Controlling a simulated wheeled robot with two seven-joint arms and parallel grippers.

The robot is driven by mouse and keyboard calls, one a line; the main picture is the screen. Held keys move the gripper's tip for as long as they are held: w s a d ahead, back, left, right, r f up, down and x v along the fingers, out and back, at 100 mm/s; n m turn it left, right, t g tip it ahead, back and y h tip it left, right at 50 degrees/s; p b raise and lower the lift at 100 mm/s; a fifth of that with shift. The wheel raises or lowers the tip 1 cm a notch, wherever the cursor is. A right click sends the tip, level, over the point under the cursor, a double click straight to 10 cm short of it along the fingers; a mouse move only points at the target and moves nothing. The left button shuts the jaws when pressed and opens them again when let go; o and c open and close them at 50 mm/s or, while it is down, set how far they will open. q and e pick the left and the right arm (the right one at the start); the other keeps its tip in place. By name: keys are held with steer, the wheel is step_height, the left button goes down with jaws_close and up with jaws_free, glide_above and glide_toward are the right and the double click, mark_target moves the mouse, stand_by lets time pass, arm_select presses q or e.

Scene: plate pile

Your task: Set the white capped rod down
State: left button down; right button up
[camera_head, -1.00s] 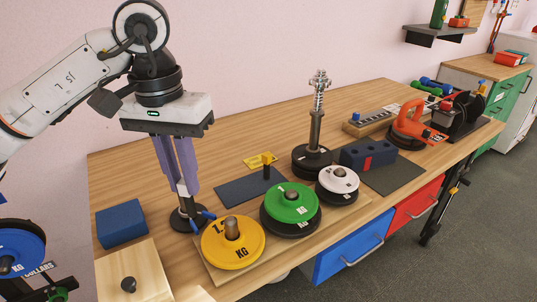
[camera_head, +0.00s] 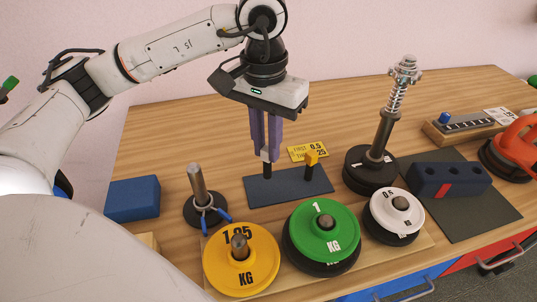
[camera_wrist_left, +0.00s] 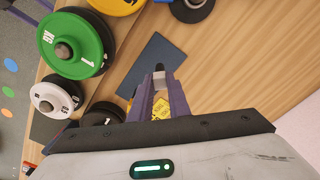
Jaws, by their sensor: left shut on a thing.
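My left gripper (camera_head: 268,150) points straight down over the dark blue mat (camera_head: 290,190) in the head view. Its fingers are shut on the white capped rod (camera_head: 267,156), whose white cap sits between the fingertips and whose dark shaft hangs below, upright. The rod's lower end is at or just above the back left part of the mat; I cannot tell if it touches. The left wrist view also shows the rod (camera_wrist_left: 159,72) over the mat (camera_wrist_left: 150,55). A yellow capped rod (camera_head: 311,160) stands on the same mat to the right. My right gripper is not in view.
A post on a round black base (camera_head: 197,187) with a blue-handled clip stands left. In front are yellow (camera_head: 218,272), green (camera_head: 322,215) and white (camera_head: 397,203) plates. A spring-topped post (camera_head: 384,130) stands right; a blue block (camera_head: 133,199) lies left. The table behind is clear.

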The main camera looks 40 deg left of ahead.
arm_select(q)
steer(key=shift+f, duration=1.5)
steer(key=shift+f, duration=0.15)
steer(key=c, duration=1.7)
jaws_free()
steer(key=shift+o, duration=0.2)
step_height(320, 180, up, 12)
steer(key=shift+s+p, duration=0.15)
steer(key=shift+p, duration=0.2)
